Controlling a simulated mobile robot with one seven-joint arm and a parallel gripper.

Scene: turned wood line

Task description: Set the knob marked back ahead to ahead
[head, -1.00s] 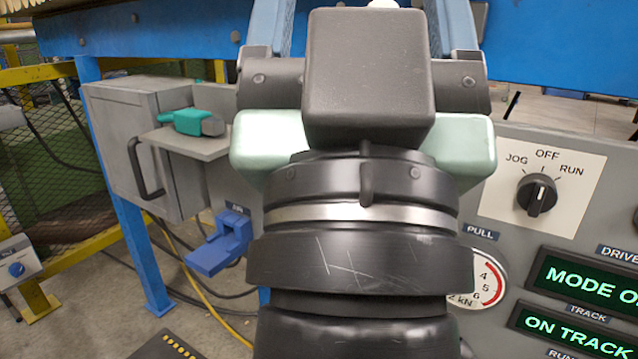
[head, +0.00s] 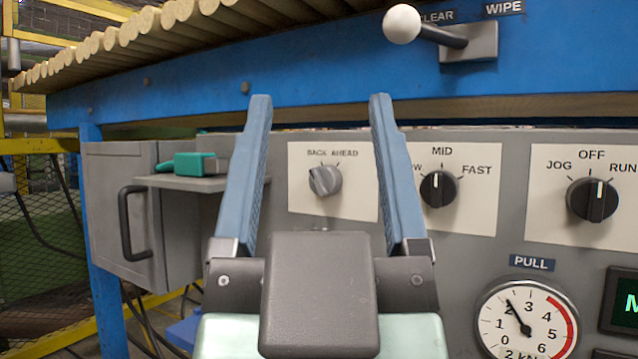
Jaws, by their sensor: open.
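The knob marked BACK AHEAD (head: 325,180) is a small grey knob on a white plate (head: 359,203). Its grip ridge seems to lean to the upper left, towards BACK, though it is small in the picture. My gripper (head: 320,98) is open and empty, its two blue-grey fingers pointing up and forward. No contact shows, and the distance from fingers to panel is hard to judge.
To the right are a black speed knob (head: 438,189), a JOG OFF RUN knob (head: 592,200) and a PULL gauge (head: 526,322). A white-balled lever (head: 402,24) sticks out above. At left, a shelf (head: 182,183) on a grey cabinet (head: 122,215) holds a green-handled tool (head: 188,163).

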